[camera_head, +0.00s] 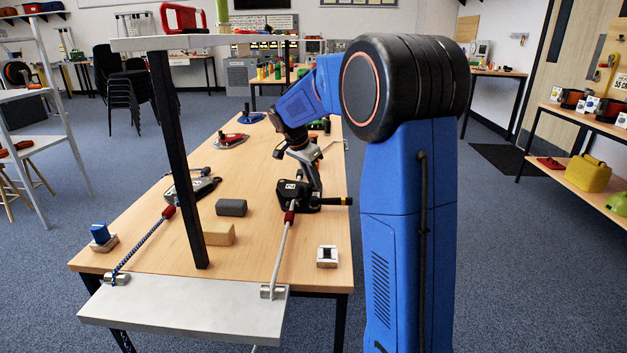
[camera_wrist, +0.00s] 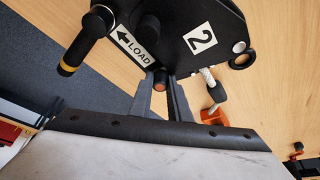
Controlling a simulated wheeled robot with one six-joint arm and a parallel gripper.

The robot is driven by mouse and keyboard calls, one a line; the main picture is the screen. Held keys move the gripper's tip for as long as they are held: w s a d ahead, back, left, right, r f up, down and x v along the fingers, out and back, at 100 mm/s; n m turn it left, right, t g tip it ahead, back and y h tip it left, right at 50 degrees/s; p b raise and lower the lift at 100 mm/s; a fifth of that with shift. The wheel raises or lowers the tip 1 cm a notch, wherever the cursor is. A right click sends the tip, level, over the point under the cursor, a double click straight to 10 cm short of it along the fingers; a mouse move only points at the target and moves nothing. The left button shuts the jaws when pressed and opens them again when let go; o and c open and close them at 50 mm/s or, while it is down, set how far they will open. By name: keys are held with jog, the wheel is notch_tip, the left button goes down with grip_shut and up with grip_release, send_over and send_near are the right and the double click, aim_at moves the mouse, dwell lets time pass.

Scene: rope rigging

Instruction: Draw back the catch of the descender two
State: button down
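Descender two (camera_head: 291,194) is a black device on the wooden table, with a white "2" label and a dark handle (camera_head: 332,201) tipped in yellow. In the wrist view its black body (camera_wrist: 222,22) fills the top, with a "LOAD" arrow label and the handle (camera_wrist: 88,42) at left. The catch (camera_wrist: 160,84) looks like a small orange-brown knob at the body's lower edge. My gripper (camera_wrist: 161,80) has a finger on each side of this knob; whether they press on it is unclear. In the head view my gripper (camera_head: 310,178) is over the descender, partly hidden.
A pale rope (camera_head: 281,252) with a red sleeve runs from descender two to the front shelf (camera_head: 190,308). Another descender (camera_head: 192,188) lies left, beyond a dark upright post (camera_head: 178,165). A wooden block (camera_head: 219,234) and dark grey block (camera_head: 231,208) lie between.

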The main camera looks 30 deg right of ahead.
jog(key=shift+s+d, duration=0.6)
jog(key=shift+d, duration=0.2)
jog(key=c, duration=1.7)
grip_release()
jog(key=shift+o, duration=0.2)
jog(key=v, duration=1.7)
jog(key=shift+r, duration=0.2)
